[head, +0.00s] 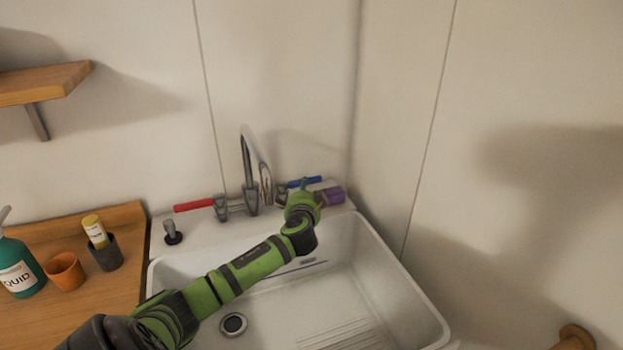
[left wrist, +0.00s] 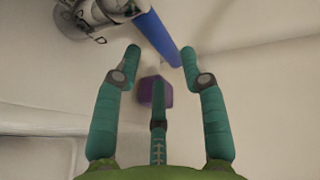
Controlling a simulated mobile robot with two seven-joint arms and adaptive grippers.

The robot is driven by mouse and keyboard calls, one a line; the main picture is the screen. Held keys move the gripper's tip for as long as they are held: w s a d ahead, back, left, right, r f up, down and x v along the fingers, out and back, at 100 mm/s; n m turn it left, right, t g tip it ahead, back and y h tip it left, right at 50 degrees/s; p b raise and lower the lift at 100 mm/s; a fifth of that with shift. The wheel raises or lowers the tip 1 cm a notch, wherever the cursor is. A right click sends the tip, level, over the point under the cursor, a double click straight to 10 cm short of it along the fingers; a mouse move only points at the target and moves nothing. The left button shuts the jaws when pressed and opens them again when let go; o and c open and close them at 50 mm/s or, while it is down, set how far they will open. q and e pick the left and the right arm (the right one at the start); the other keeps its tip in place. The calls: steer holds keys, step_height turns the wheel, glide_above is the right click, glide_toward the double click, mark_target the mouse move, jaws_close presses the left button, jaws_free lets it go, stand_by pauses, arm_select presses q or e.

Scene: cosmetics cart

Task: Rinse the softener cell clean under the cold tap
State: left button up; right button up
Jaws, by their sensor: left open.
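My left gripper (head: 303,190) is open near the back right of the sink, by the tap's blue lever (head: 305,182). In the left wrist view its fingers (left wrist: 160,52) are spread, and the blue lever (left wrist: 155,36) runs just beyond and between the fingertips. A purple object (head: 332,195), possibly the softener cell, is at the sink's back ledge, right of the gripper. It also shows in the left wrist view (left wrist: 160,92), partly hidden behind the middle finger. The metal tap (head: 250,170) stands at the back, with a red lever (head: 193,205) on its left.
The white sink (head: 400,285) has a drain (head: 233,324) and an empty-looking basin under my left arm. On the wooden counter (head: 125,225) stand a teal bottle (head: 22,270), an orange cup (head: 65,271) and a dark cup (head: 106,256) holding a yellow tube. Walls close the back and right.

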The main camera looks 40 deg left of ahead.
arm_select(q)
steer(key=x, duration=0.3)
steer(key=shift+r, duration=0.1)
steer(key=x, duration=0.2)
steer(key=shift+w+a, duration=0.15)
steer(key=shift+w, duration=0.1)
arm_select(e)
steer(key=shift+d+r, duration=0.15)
steer(key=shift+d, duration=0.1)
